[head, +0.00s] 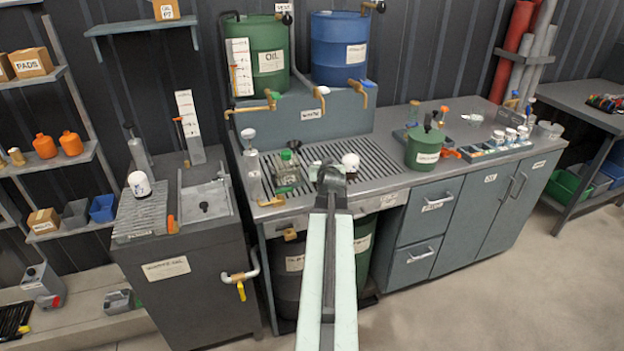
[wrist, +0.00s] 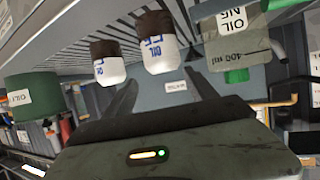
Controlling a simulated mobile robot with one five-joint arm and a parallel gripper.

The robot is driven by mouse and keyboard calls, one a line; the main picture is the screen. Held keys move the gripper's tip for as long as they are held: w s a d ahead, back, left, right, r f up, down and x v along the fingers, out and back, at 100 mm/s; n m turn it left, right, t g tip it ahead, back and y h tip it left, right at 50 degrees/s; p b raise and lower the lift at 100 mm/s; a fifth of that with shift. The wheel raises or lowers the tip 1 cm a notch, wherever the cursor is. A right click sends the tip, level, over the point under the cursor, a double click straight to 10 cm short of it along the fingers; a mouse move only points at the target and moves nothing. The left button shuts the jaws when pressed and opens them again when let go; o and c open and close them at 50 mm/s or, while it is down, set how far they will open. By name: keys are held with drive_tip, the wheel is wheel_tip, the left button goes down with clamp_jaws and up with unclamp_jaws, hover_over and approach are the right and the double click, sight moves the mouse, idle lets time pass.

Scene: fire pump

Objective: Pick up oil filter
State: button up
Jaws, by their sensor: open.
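Two white cylinders with dark brown ends and blue markings, which look like oil filters, stand on the slatted drain grate. In the wrist view, which is upside down, the nearer-looking filter (wrist: 160,55) lies ahead between my fingers, and the other filter (wrist: 108,65) is to its left. In the head view one white filter (head: 350,161) shows just right of my gripper (head: 332,172); the other is largely hidden there. My gripper (wrist: 163,92) is open and empty, with no filter visibly touched. Another white filter (head: 139,183) stands on the waste oil cabinet at the left.
A green can (head: 425,147) stands to the right. Green (head: 258,45) and blue (head: 340,47) drums with taps are behind. Several small items crowd the right counter.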

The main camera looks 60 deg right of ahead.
drive_tip(key=f+b, duration=0.4)
drive_tip(key=f, duration=0.1)
drive_tip(key=shift+w+f, duration=0.15)
drive_tip(key=shift+w, duration=0.2)
drive_tip(key=shift+b+x, duration=1.8)
drive_tip(key=shift+x, duration=2.2)
drive_tip(key=shift+a, duration=0.25)
clamp_jaws()
